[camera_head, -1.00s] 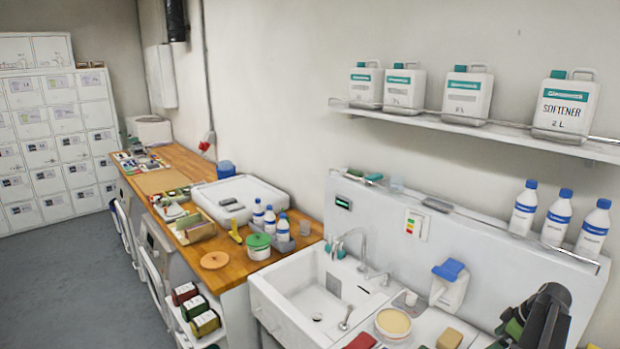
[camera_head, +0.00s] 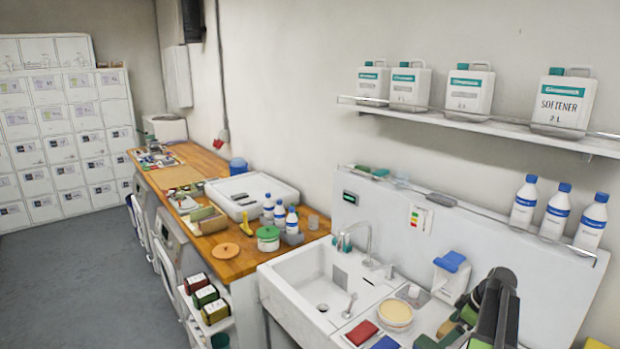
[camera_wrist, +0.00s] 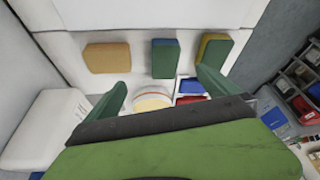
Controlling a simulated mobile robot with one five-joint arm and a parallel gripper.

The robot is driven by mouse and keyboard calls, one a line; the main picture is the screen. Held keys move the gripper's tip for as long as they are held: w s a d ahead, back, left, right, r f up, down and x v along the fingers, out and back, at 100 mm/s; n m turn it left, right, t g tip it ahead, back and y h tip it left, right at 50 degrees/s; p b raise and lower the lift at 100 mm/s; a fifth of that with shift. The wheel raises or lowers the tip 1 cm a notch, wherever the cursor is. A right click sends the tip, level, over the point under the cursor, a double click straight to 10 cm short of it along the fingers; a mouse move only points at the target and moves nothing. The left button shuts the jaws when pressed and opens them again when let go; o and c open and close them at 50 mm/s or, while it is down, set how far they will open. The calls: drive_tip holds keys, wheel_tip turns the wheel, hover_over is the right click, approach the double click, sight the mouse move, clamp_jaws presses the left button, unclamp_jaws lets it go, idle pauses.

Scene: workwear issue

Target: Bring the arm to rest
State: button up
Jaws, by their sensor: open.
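My arm (camera_head: 497,305), dark with green parts, shows at the lower right of the head view, in front of the white sink unit. It stands bent above the counter right of the sink. In the wrist view my gripper (camera_wrist: 161,86) is open, its two green fingers well apart with nothing held between them. Beyond the fingers lie a tan sponge (camera_wrist: 107,57), a green-and-blue sponge (camera_wrist: 165,58) and a yellow-and-green sponge (camera_wrist: 213,53). A round tub with cream contents (camera_wrist: 152,102) shows between the fingers, partly hidden by the gripper body.
The sink (camera_head: 318,290) lies left of my arm. A white jug with a blue cap (camera_head: 451,275) stands close to the arm. A red block (camera_head: 362,332) and a blue block (camera_head: 386,342) lie at the front. Blue-capped bottles (camera_head: 556,212) stand on the ledge behind. Floor is clear at left.

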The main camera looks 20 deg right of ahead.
drive_tip(key=w+a+n, duration=0.1)
drive_tip(key=w+a, duration=0.2)
drive_tip(key=a, duration=0.2)
drive_tip(key=w+a+f+n+b, duration=0.1)
drive_tip(key=w+a, duration=0.2)
drive_tip(key=a, duration=0.2)
drive_tip(key=w+a+f+n+g, duration=0.1)
drive_tip(key=w+a, duration=0.2)
drive_tip(key=a, duration=0.2)
drive_tip(key=shift+w+a+f+y+b, duration=0.1)
drive_tip(key=shift+w+a+y+b, duration=0.15)
drive_tip(key=shift+w+y+b, duration=0.15)
drive_tip(key=w+a+f+n+g+b, duration=0.15)
drive_tip(key=w+a, duration=0.25)
drive_tip(key=a, duration=1)
drive_tip(key=s+a+f+m+h, duration=0.1)
drive_tip(key=s+a+m, duration=0.1)
drive_tip(key=a, duration=0.5)
drive_tip(key=s+a+f+m+g+h+b, duration=0.1)
drive_tip(key=s+a+m, duration=0.1)
drive_tip(key=a+m, duration=0.3)
drive_tip(key=s+a+f+m+h+b, duration=0.1)
drive_tip(key=s+a+m, duration=0.2)
drive_tip(key=a, duration=0.6)
drive_tip(key=shift+f+m, duration=0.3)
drive_tip(key=shift+m, duration=0.05)
